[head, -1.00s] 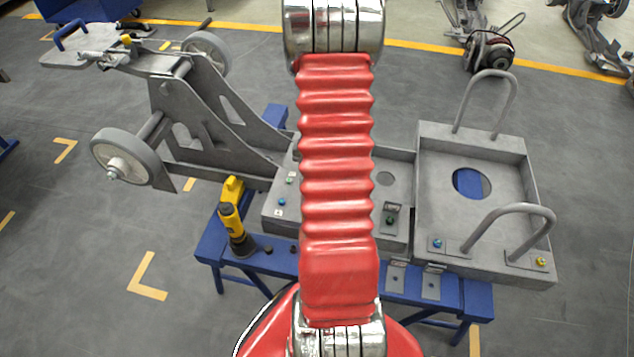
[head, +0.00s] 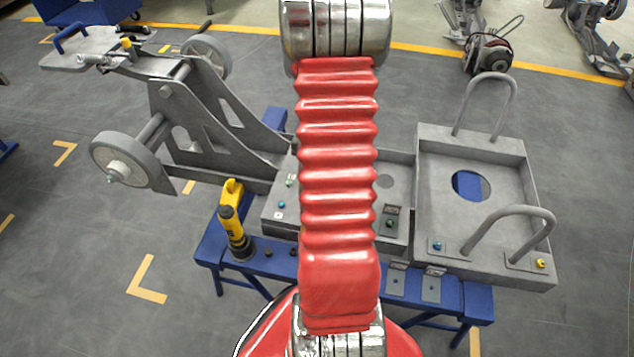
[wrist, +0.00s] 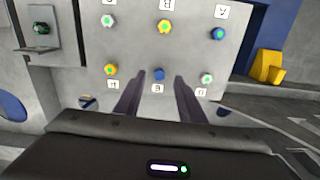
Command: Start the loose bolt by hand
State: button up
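Several coloured bolt heads sit in two rows on a grey chassis plate (wrist: 136,45) in the wrist view. The near row holds a yellow bolt (wrist: 110,70), a blue bolt (wrist: 158,74) and a white-and-green bolt (wrist: 207,79). The far row holds a white-and-green bolt (wrist: 108,20), a yellow bolt (wrist: 165,27) and a blue bolt (wrist: 218,33). Which bolt is loose, I cannot tell. My gripper (wrist: 158,80) is open and empty, its fingers apart, with the near blue bolt showing between their tips. In the head view my arm hides it.
A dark-green bolt (wrist: 41,28) sits on a bracket at left; it also shows in the head view (head: 390,223). A yellow power tool (head: 233,222) stands on the blue bench (head: 209,258). Raised tube handles (head: 512,230) rise from the right-hand tray.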

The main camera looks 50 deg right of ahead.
notch_tip(320, 180, up, 10)
jog(key=shift+r, duration=0.15)
dwell(0.3)
dwell(0.6)
jog(key=a+r+n+t, duration=0.2)
jog(key=a+r+n, duration=0.2)
jog(key=a, duration=0.8)
jog(key=s+a+r+n+t, duration=0.1)
jog(key=a+r+n, duration=0.4)
jog(key=a+r, duration=0.3)
jog(key=s+a+r+n+t, duration=0.1)
jog(key=a+r+n, duration=0.3)
jog(key=a, duration=1.2)
notch_tip(320, 180, up, 3)
jog(key=shift+a+f+n+t, duration=0.1)
jog(key=shift+a+n+t, duration=0.3)
jog(key=shift+t, duration=0.4)
jog(key=shift+d, duration=0.15)
